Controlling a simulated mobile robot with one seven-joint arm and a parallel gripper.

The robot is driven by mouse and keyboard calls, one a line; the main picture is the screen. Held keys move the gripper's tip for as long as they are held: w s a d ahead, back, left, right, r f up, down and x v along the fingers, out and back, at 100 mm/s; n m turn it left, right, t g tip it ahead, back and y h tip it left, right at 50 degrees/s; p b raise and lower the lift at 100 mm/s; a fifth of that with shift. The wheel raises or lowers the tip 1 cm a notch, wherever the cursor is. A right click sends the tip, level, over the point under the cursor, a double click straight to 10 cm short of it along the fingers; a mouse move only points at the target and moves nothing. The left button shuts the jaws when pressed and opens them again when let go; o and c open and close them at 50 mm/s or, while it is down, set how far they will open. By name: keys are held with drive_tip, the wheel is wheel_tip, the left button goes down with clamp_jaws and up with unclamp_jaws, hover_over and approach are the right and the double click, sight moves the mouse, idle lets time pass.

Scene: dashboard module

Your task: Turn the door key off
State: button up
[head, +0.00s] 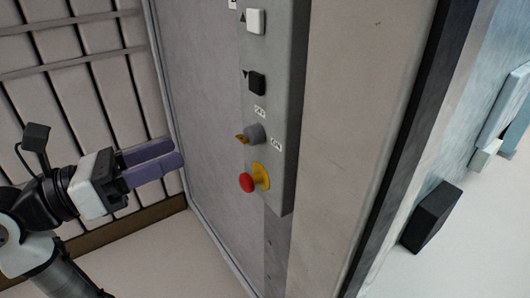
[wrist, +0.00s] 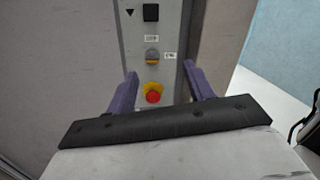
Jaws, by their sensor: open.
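The door key switch (head: 252,133) is a grey round knob with a small brass-coloured key, on a grey control panel (head: 284,110). Small OFF and ON labels sit beside it. In the wrist view the fingers (wrist: 160,82) frame the lower panel, with the key a little above the fingertips' level.
A red emergency button (head: 247,182) on a yellow base sits just below the key. A black button (head: 256,83) and a white button (head: 255,21) are above it. A black box (head: 432,217) stands at right. Open space lies between my gripper and the panel.

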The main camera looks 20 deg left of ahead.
sight(242, 137)
drive_tip(key=shift+n+y, duration=0.3)
drive_tip(key=shift+y, duration=0.3)
drive_tip(key=p+x, duration=0.1)
drive_tip(key=x, duration=0.3)
drive_tip(key=f+p+x, duration=0.1)
drive_tip(key=x, duration=0.4)
drive_tip(key=f+x, duration=0.1)
drive_tip(key=x, duration=0.3)
drive_tip(key=shift+w+a+f+p, duration=0.1)
drive_tip(key=shift+w+p, duration=0.1)
drive_tip(key=shift+w, duration=0.15)
drive_tip(key=shift+w+f+p, duration=0.15)
drive_tip(key=shift+w+p, duration=0.05)
drive_tip(key=shift+w, duration=0.1)
drive_tip(key=c, duration=1)
